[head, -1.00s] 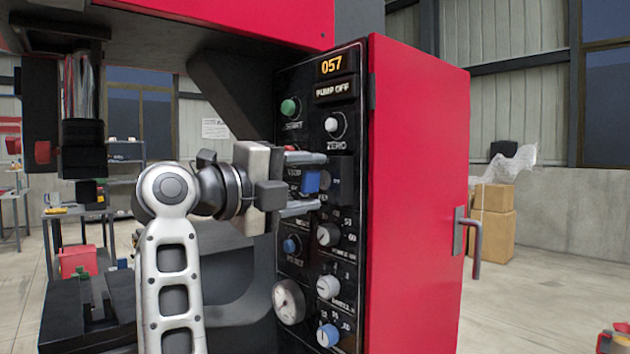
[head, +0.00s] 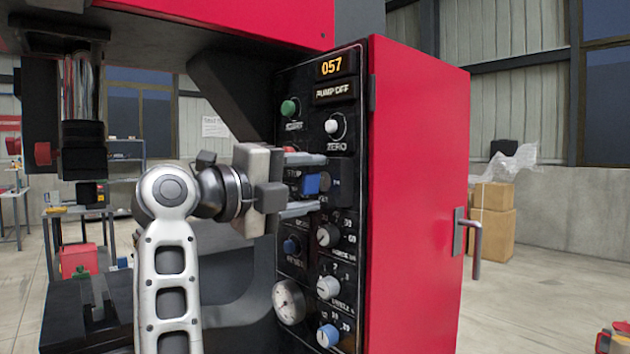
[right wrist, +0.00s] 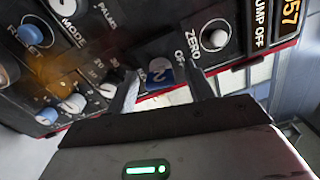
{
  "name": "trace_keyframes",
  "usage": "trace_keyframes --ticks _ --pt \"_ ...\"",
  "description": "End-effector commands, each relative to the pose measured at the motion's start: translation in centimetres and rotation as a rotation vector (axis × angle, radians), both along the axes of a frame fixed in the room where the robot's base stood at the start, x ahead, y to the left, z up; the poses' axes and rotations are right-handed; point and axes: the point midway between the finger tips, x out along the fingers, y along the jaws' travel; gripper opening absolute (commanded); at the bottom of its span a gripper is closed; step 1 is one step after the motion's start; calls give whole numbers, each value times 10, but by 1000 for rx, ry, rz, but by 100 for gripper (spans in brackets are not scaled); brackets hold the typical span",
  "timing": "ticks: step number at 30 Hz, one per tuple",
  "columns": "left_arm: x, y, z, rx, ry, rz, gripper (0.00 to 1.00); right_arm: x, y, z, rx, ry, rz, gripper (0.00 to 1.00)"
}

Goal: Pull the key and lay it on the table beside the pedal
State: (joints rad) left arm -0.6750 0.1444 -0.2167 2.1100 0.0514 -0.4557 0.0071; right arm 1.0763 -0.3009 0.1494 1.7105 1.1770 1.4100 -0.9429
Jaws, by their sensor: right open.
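The blue key (head: 310,184) sits at the key switch on the machine's black control panel (head: 345,110). In the right wrist view the blue key (right wrist: 160,73) has a light mark on its face and shows beside the word OFF. My right gripper (head: 320,183) is open, with one finger above the key and one below it, close to the panel. In the wrist view the two fingertips (right wrist: 161,80) stand on either side of the key, and I cannot tell whether they touch it. The pedal is not in view. My left gripper is not in view.
Knobs (head: 328,236) and a green start button (head: 289,108) lie around the key. The red cabinet side (head: 420,180) has a door handle (head: 476,245) sticking out. A workbench (head: 70,210) stands behind at left. Boxes (head: 492,222) stand at right.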

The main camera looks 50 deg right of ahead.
Motion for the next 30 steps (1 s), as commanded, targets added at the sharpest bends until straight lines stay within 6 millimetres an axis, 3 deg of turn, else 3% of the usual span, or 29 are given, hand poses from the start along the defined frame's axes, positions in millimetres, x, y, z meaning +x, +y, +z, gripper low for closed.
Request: trace_keyframes --ticks 5,10,11,30 --pt "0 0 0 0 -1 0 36 0 0 0 0 0 -1 50" --pt "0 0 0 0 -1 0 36 0 0 0 -1 0 -1 3" --pt "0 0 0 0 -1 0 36 0 0 0 -1 0 -1 0" --pt "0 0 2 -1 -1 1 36 3 20 -1 -1 2 0 0"
